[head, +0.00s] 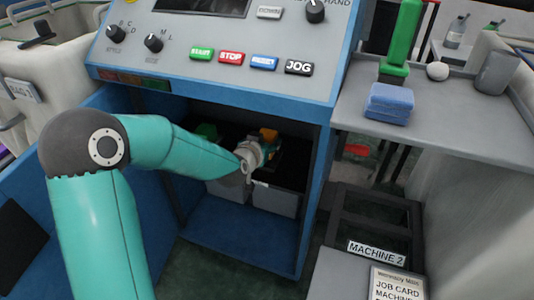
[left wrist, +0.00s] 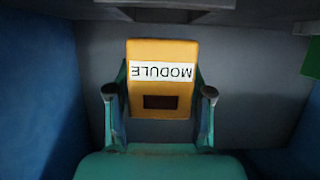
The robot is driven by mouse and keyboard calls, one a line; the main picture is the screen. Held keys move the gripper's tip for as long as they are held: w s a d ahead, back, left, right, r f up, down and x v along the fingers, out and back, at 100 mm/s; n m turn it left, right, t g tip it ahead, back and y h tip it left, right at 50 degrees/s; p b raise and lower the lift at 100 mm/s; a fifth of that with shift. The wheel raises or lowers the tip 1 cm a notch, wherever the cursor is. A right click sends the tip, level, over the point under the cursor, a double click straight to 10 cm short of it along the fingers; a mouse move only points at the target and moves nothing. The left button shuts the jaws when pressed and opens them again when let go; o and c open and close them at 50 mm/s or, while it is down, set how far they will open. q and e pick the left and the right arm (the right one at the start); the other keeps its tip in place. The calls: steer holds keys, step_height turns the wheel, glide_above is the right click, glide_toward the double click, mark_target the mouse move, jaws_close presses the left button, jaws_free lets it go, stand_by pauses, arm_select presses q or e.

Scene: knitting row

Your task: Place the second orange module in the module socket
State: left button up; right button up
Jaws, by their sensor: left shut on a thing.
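My left gripper (head: 262,147) reaches into the open blue cabinet under the control panel. Its two fingers (left wrist: 160,93) are shut on the sides of an orange module (left wrist: 162,52). The module has a white "MODULE" label, upside down in the left wrist view, and a dark rectangular window. In the head view only a small part of the orange module (head: 269,134) shows past the gripper, above the grey bins. I cannot make out the module socket for certain. My right gripper is not in view.
Two grey bins (head: 275,201) stand inside the blue cabinet (head: 240,240), with a green thing (head: 207,131) at the left one. The cabinet's side walls are close around my arm. A grey side table (head: 450,110) with a blue block (head: 389,102) stands at the right.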

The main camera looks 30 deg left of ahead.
arm_select(q)
steer(key=shift+f+b, duration=0.3)
steer(key=shift+f, duration=1.15)
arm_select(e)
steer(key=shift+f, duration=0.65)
arm_select(q)
steer(key=shift+f, duration=0.1)
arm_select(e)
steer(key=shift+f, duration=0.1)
arm_select(q)
steer(key=o, duration=1.2)
steer(key=shift+s, duration=0.1)
